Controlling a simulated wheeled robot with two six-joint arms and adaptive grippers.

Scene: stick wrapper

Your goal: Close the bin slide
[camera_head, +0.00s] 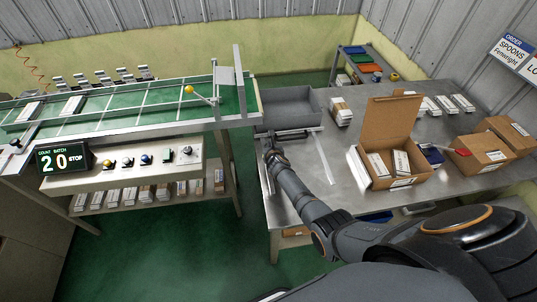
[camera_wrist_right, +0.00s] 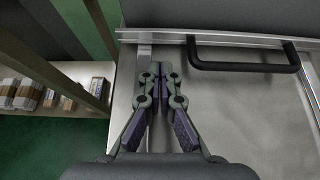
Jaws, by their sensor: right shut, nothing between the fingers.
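The grey bin (camera_head: 290,94) stands at the left end of the steel table, beside the conveyor's end. Along its front side runs a metal slide edge with a black handle (camera_head: 298,133). In the right wrist view the black handle (camera_wrist_right: 245,67) is a bar joined to the metal edge. My right gripper (camera_head: 268,143) is at the table's left edge, near the handle's left end. In the right wrist view my right gripper (camera_wrist_right: 161,72) is shut and empty, left of the handle and apart from it. My left gripper is not in view.
The conveyor (camera_head: 130,105) with a counter display (camera_head: 63,158) is at left. An open carton (camera_head: 388,130) with white packs and smaller cartons (camera_head: 480,153) stand on the steel table (camera_head: 325,198). A pale strip (camera_head: 325,160) lies right of my arm.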

